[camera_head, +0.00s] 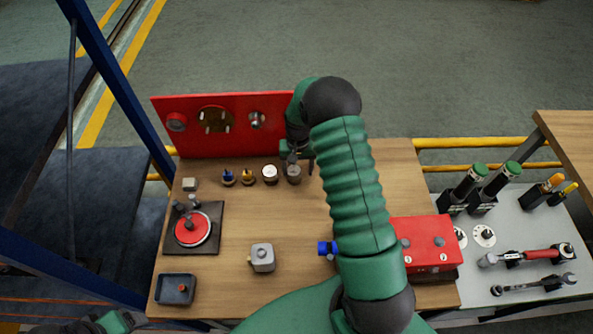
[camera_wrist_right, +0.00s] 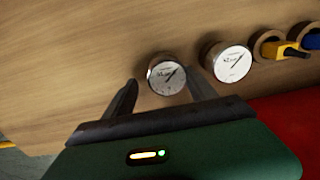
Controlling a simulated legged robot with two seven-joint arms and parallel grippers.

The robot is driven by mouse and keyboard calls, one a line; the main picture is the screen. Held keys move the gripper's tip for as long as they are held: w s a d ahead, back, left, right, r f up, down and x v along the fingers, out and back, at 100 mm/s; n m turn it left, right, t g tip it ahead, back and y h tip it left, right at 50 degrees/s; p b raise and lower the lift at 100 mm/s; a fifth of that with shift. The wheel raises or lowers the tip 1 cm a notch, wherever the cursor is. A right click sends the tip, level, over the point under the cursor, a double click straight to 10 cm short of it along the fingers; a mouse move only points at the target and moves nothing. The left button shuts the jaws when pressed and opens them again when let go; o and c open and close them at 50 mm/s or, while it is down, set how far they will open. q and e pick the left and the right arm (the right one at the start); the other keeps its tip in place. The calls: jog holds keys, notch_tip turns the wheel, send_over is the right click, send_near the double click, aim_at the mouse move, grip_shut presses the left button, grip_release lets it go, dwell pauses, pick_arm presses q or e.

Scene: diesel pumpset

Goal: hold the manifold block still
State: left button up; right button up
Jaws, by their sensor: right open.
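No part is marked as the manifold block. The red block (camera_head: 425,243) with round knobs or ports on the right of the bench may be it; my right arm hides its left side. A small grey block (camera_head: 262,257) stands free near the bench middle. My right gripper (camera_head: 298,160) is at the back of the bench, away from both blocks. In the wrist view its open fingers (camera_wrist_right: 163,88) lie either side of a round dial gauge (camera_wrist_right: 167,75); contact cannot be told. Part of my left arm's end (camera_head: 112,323) shows at the lower left edge; its jaws are unclear.
A second gauge (camera_head: 270,174) and blue and yellow fittings stand beside it, before an upright red panel (camera_head: 230,140). A blue part (camera_head: 326,248) shows beside my right arm. A red disc fixture (camera_head: 193,229) and dark tray (camera_head: 176,302) are left. Tools lie on the grey side table (camera_head: 470,270).

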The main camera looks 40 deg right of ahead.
aim_at(296, 169)
jog(key=shift+a+r, duration=0.3)
jog(key=shift+a, duration=0.35)
jog(key=shift+d+f, duration=0.2)
jog(key=shift+d, duration=0.15)
jog(key=shift+a+r, duration=0.1)
jog(key=shift+a, duration=0.25)
jog(key=c, duration=1.3)
pick_arm(q)
jog(key=shift+a, duration=0.6)
pick_arm(e)
jog(key=shift+d, duration=0.1)
grip_shut()
pick_arm(q)
jog(key=shift+r, duration=0.1)
pick_arm(e)
jog(key=shift+s+r, duration=0.1)
jog(key=shift+d+r+p, duration=0.1)
jog(key=shift+r+p, duration=0.45)
jog(key=shift+p, duration=0.15)
jog(key=shift+s+r+p, duration=0.1)
jog(key=shift+r+p, duration=0.7)
jog(key=shift+r, duration=0.4)
pick_arm(q)
jog(key=shift+w+v, duration=0.25)
jog(key=shift+v, duration=0.95)
pick_arm(e)
jog(key=shift+f, duration=0.15)
